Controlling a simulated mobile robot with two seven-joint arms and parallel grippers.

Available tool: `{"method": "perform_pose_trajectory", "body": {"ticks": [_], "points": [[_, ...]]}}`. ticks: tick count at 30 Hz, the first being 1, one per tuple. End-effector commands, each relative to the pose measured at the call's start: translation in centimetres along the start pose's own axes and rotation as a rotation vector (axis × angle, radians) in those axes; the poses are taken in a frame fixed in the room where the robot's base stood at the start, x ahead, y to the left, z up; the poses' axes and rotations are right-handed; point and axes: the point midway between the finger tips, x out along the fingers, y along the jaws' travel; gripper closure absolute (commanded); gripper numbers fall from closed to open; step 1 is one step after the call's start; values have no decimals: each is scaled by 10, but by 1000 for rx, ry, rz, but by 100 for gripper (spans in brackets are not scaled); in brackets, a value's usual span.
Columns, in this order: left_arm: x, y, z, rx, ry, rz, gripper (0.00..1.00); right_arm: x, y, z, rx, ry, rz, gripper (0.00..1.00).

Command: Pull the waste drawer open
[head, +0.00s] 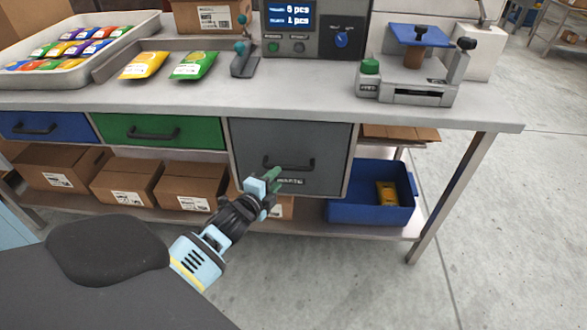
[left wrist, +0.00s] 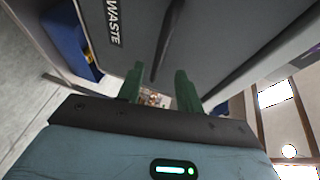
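The waste drawer (head: 290,140) is a tall grey front under the bench and looks shut. Its dark bar handle (head: 289,166) sits low on the front, above a label partly hidden by my gripper. My left gripper (head: 273,188) is at the handle's lower left, with green fingers pointing at the drawer. In the left wrist view the two fingers (left wrist: 160,84) are apart, and the dark handle (left wrist: 166,42) runs toward the gap between them. Contact cannot be told. The WASTE label (left wrist: 114,22) shows on the drawer front (left wrist: 205,40). My right gripper is out of view.
A blue drawer (head: 60,121) and a green drawer (head: 185,131) are to the left. Cardboard boxes (head: 127,177) and a blue bin (head: 350,205) stand on the lower shelf. The bench top (head: 220,97) carries packets and weighing devices. Floor is clear at right.

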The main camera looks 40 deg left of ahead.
Motion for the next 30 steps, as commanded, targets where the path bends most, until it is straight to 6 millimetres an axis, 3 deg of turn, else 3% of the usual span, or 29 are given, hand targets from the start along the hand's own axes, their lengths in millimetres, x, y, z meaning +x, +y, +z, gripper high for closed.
{"method": "perform_pose_trajectory", "body": {"ticks": [15, 29, 30], "points": [[64, 1, 0, -1, 0, 1, 64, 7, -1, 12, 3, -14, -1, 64], [74, 0, 0, -2, 1, 0, 64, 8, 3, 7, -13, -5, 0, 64], [74, 0, 0, -2, 1, 0, 68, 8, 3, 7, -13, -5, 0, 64]]}}
